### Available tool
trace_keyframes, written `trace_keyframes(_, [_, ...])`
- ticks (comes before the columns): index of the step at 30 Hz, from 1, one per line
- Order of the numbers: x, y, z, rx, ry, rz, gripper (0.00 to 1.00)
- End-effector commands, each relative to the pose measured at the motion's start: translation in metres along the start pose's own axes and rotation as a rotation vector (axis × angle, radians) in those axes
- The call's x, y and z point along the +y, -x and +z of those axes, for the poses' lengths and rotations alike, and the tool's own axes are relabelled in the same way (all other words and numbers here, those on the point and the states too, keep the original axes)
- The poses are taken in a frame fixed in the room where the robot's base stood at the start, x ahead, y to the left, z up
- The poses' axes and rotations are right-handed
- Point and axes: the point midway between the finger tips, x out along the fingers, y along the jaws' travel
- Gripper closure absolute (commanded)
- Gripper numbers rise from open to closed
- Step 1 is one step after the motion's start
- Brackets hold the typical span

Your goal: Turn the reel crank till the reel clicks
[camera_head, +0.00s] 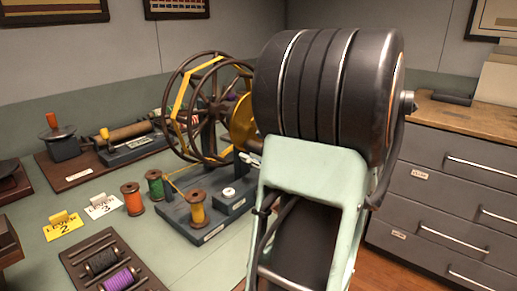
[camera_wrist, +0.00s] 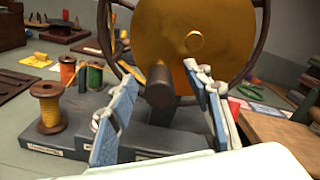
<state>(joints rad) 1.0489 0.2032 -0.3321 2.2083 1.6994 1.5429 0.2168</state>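The reel (camera_head: 207,110) is a dark spoked wheel pair with a yellow band, standing on a grey base (camera_head: 203,218). Its gold disc (camera_head: 243,120) is on the right side, partly hidden by my arm. In the wrist view the gold disc (camera_wrist: 200,35) fills the upper middle. A dark round crank handle (camera_wrist: 159,84) sticks out in front of it toward the camera. My gripper (camera_wrist: 161,80) has its two blue fingers apart, one on each side of the handle, with gaps visible. In the head view my arm hides most of the gripper.
Cards (camera_head: 103,206) and a spool tray (camera_head: 75,262) lie at the left. A drawer cabinet (camera_head: 440,190) stands at the right.

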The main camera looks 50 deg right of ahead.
Motion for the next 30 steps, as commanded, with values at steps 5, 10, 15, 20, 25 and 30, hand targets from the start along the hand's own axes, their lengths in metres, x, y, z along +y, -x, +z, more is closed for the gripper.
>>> trace_keyframes(5, [0.0, 0.0, 0.0, 0.0, -0.001, 0.001, 0.51])
trace_keyframes(10, [0.001, 0.0, 0.0, 0.0, -0.001, 0.001, 0.51])
trace_keyframes(15, [0.001, 0.002, 0.0, 0.0, -0.001, 0.001, 0.51])
trace_keyframes(20, [0.0, 0.013, -0.001, 0.001, -0.001, -0.001, 0.51])
trace_keyframes(25, [0.0, 0.027, -0.001, 0.001, -0.001, -0.001, 0.51])
trace_keyframes(30, [0.0, 0.04, -0.001, 0.001, -0.001, -0.001, 0.51])
